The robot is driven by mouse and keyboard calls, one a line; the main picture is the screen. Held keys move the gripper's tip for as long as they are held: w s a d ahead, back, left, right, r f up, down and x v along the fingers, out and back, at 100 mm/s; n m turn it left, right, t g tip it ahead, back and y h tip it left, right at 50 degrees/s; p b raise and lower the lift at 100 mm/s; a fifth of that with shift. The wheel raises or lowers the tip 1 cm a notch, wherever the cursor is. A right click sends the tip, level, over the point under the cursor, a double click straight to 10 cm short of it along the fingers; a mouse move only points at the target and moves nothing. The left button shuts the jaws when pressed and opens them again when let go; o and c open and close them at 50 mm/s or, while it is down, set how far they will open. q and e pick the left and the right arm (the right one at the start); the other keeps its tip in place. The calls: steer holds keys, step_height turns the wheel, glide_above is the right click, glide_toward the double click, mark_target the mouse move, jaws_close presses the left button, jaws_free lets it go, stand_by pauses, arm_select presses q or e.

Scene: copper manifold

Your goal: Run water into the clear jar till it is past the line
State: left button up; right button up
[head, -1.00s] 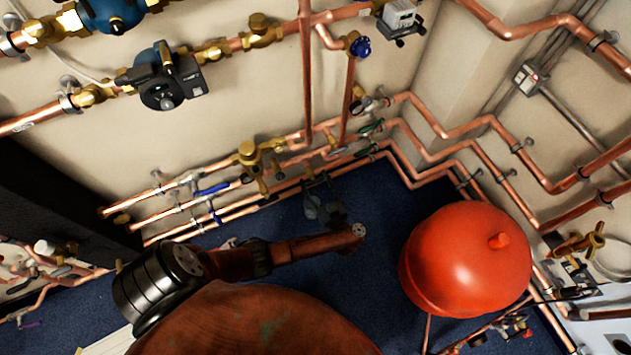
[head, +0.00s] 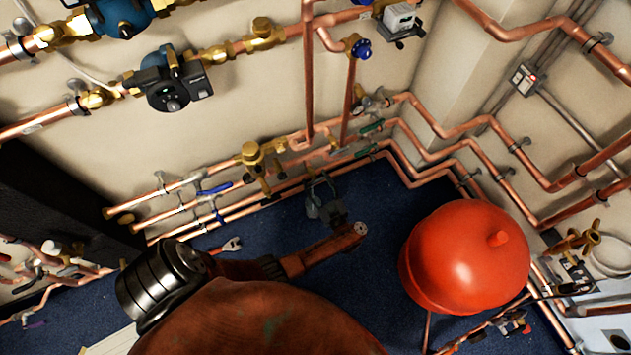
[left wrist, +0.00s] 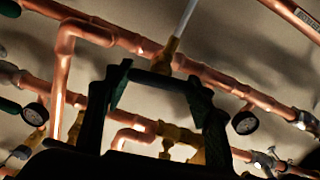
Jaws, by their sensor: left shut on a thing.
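I cannot make out the clear jar, its line or any running water in either view. My left gripper (head: 325,200) is low in front of the wall pipes in the head view, beyond my brown arm. In the left wrist view its two dark fingers (left wrist: 154,82) rise on either side of a dark greenish bar (left wrist: 155,80), and it is shut on this. What the bar belongs to is unclear. Copper pipes and brass fittings (left wrist: 180,138) lie behind the fingers. Blue lever handles (head: 214,189) and green lever handles (head: 371,126) sit on the low pipes. My right gripper is not in view.
A red round tank (head: 465,258) stands on the blue floor at right. Copper pipes (head: 480,145) run along the walls, with a pump (head: 168,90) at upper left. Blue floor (head: 375,280) shows between arm and tank.

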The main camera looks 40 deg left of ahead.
arm_select(q)
steer(key=shift+n, duration=0.5)
steer(key=o, duration=1.2)
steer(key=shift+c, duration=0.2)
steer(key=shift+s+d, duration=0.1)
steer(key=v, duration=0.7)
steer(key=shift+d, duration=0.2)
